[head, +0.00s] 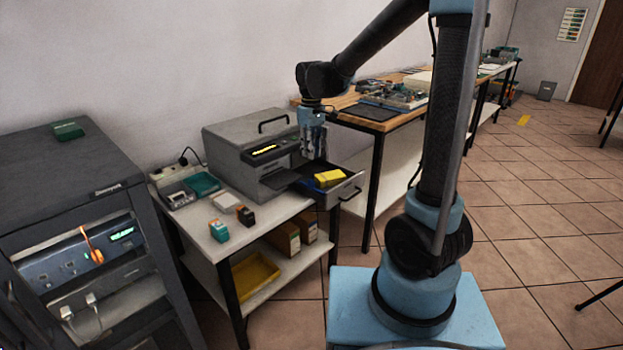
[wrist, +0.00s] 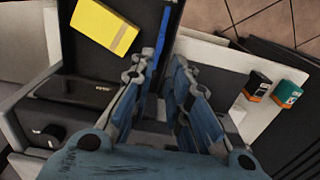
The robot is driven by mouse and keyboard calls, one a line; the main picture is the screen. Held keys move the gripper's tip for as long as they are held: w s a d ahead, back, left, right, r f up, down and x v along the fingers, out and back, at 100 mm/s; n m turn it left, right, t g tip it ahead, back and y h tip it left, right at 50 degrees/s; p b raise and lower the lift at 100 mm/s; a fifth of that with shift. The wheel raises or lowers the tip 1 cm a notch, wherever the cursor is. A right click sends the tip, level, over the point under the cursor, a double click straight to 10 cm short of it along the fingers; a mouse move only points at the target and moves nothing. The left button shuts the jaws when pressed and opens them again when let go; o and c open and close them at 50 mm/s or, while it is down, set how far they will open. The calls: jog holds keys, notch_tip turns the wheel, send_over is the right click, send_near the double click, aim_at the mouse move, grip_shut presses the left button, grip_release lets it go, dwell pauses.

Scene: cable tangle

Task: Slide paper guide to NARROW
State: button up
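The grey printer (head: 250,155) stands on a white-topped bench with its tray (head: 347,190) pulled out. In the wrist view a thin blue strip (wrist: 163,35), which looks like the paper guide, runs along one side of the dark tray (wrist: 125,55). A yellow block (wrist: 103,27) lies in the tray, apart from the strip; it also shows in the head view (head: 328,178). My gripper (head: 314,157) points down over the tray. In the wrist view its fingers (wrist: 157,72) are apart, with the strip's near end by the gap. Contact and any NARROW mark cannot be made out.
Small ink boxes (head: 219,231) stand on the bench beside the printer. A dark rack (head: 75,190) is at the left. A wooden workbench (head: 350,122) stands behind the tray. The tiled floor at the right (head: 540,210) is mostly clear.

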aim_at(311, 180)
notch_tip(311, 180, down, 11)
dwell(0.5)
grip_shut()
